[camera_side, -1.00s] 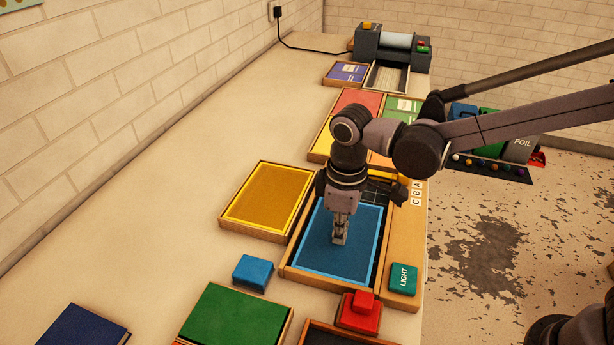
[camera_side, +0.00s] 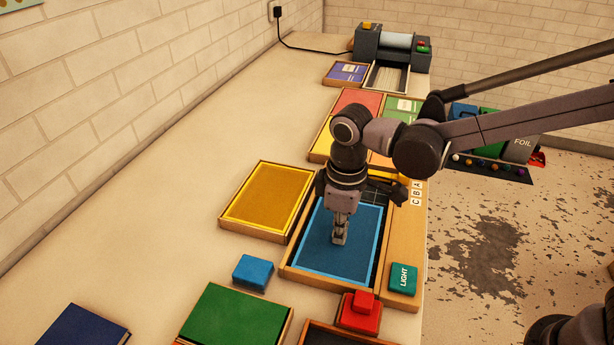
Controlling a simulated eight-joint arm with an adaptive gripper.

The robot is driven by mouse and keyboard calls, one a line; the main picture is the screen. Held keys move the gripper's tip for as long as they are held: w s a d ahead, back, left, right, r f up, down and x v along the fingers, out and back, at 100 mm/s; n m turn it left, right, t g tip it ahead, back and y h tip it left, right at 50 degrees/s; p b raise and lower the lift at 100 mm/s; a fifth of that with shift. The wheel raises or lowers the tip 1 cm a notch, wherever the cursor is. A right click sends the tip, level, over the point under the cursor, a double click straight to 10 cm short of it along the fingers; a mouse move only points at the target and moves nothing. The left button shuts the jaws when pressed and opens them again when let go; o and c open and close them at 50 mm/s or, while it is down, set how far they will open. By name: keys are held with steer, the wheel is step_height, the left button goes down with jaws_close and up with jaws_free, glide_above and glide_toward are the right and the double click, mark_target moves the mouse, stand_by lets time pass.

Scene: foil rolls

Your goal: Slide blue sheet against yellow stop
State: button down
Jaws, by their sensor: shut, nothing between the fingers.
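The blue sheet (camera_side: 355,262) with a lighter blue border lies flat in a wooden tray (camera_side: 338,285). A dark strip of tray floor shows along its right side, and a dark gridded area shows beyond its far end. My gripper (camera_side: 339,242) is shut and empty. It points down with its fingertips at the middle of the sheet, seemingly touching it. My wrist hides part of the tray's far end.
A tray with a yellow sheet (camera_side: 268,196) adjoins on the left. A blue block (camera_side: 253,271), a green panel (camera_side: 235,318) and a red button (camera_side: 360,312) sit nearer. A teal LIGHT button (camera_side: 403,279) is on the right ledge.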

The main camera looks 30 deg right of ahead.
steer(key=shift+f, duration=0.3)
steer(key=shift+w+d, duration=0.15)
stand_by(0.4)
steer(key=shift+w+d, duration=0.95)
steer(key=shift+w+d+f, duration=0.15)
steer(key=shift+w+d, duration=0.95)
steer(key=shift+d, duration=0.1)
steer(key=shift+w, duration=0.1)
step_height(320, 180, up, 8)
stand_by(1.0)
